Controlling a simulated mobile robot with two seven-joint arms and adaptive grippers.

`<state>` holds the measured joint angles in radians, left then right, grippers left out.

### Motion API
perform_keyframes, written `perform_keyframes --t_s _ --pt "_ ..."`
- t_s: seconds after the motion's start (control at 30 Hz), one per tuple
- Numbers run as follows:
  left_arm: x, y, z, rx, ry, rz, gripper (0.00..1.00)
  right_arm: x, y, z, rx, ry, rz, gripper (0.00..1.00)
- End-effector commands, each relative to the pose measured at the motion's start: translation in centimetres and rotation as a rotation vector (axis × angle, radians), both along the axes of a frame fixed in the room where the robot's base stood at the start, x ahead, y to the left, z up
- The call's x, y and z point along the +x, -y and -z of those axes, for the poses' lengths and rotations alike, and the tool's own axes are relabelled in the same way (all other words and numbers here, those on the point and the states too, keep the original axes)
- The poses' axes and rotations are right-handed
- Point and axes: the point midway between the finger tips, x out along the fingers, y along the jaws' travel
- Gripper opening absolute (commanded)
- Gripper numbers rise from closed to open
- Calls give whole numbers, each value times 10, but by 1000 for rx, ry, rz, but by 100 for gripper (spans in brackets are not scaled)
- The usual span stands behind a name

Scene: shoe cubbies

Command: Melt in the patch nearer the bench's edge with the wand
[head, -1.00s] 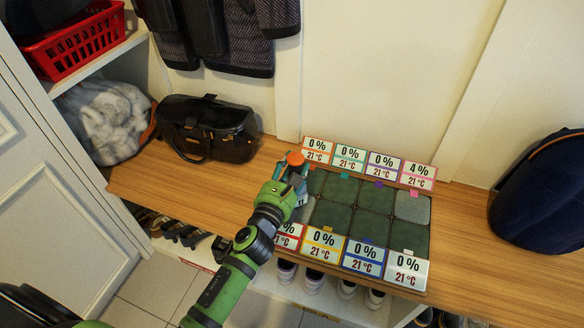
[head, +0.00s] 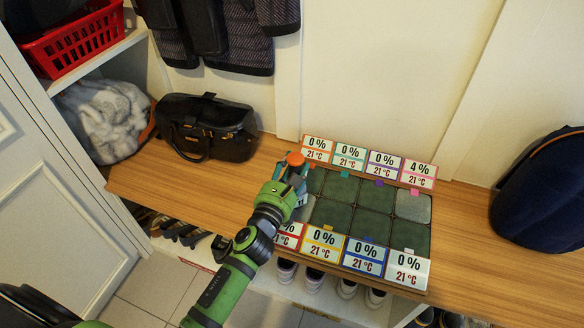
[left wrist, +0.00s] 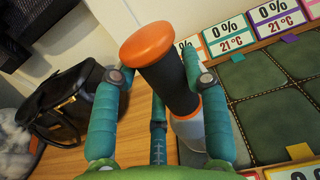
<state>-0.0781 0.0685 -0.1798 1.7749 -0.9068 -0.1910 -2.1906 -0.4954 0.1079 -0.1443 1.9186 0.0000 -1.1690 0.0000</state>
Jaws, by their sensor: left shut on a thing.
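The wand (head: 295,159) has an orange cap, a dark handle and a pale, wider lower end. My left gripper (head: 290,178) is shut on the wand's dark handle (left wrist: 170,80), which is tilted in the left wrist view. The wand is at the left end of a quilted dark green panel (head: 340,216). One pale grey patch (head: 304,208) lies in the front row at the left, partly hidden by my gripper. Another pale patch (head: 412,206) lies at the back right, by the 4 % sign (head: 417,172). Whether the wand's end touches a patch is hidden. My right gripper is not in view.
Signs reading 0 % and 21 °C line the panel's front (head: 324,243) and back (head: 349,155). A black handbag (head: 205,128) stands on the wooden bench (head: 150,190) to the left, and a navy bag (head: 540,190) at the right. Shoes (head: 314,278) sit below.

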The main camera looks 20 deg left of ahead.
Motion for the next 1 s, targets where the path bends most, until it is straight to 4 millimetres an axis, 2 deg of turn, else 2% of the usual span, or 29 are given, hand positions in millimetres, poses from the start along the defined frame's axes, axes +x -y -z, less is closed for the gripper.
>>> perform_keyframes --t_s 1.0 --pt "0 0 10 0 3 1 21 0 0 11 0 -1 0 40"
